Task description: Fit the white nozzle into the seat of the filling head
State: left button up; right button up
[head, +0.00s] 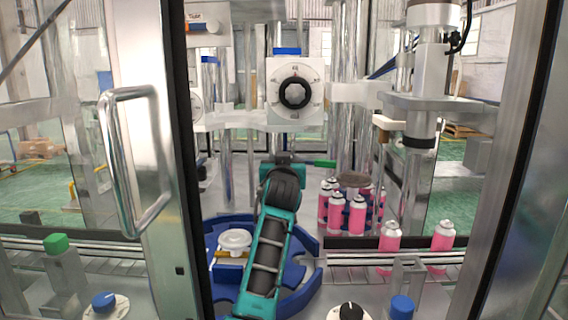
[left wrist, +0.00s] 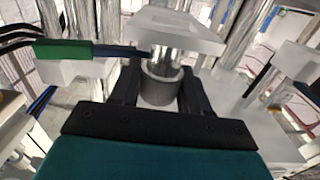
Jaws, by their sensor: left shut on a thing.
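My left arm reaches up from the bottom middle of the head view, and its gripper (head: 283,160) is at the far end, its fingers hidden behind the black wrist. In the left wrist view the two dark fingers of my left gripper (left wrist: 159,72) are shut on a round, cup-like piece, apparently the white nozzle (left wrist: 157,92), which looks grey in shadow. A shiny metal shaft (left wrist: 168,60) stands directly above it, under a pale plate (left wrist: 178,28) that looks like part of the filling head. Whether nozzle and shaft touch or seat cannot be told. My right gripper is not in view.
Pink cans (head: 346,212) stand right of my arm, with others on the conveyor (head: 350,270). A blue star-shaped carrier (head: 305,270) and a white round piece (head: 235,240) lie below. A green-tipped connector (left wrist: 62,50) is close to the gripper. Door frames flank the opening.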

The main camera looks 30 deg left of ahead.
pick_arm(q)
jog(key=shift+f+b, duration=0.8)
jog(key=shift+f, duration=0.65)
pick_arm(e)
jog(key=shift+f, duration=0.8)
pick_arm(q)
jog(key=o, duration=1.2)
jog(key=shift+s, duration=0.1)
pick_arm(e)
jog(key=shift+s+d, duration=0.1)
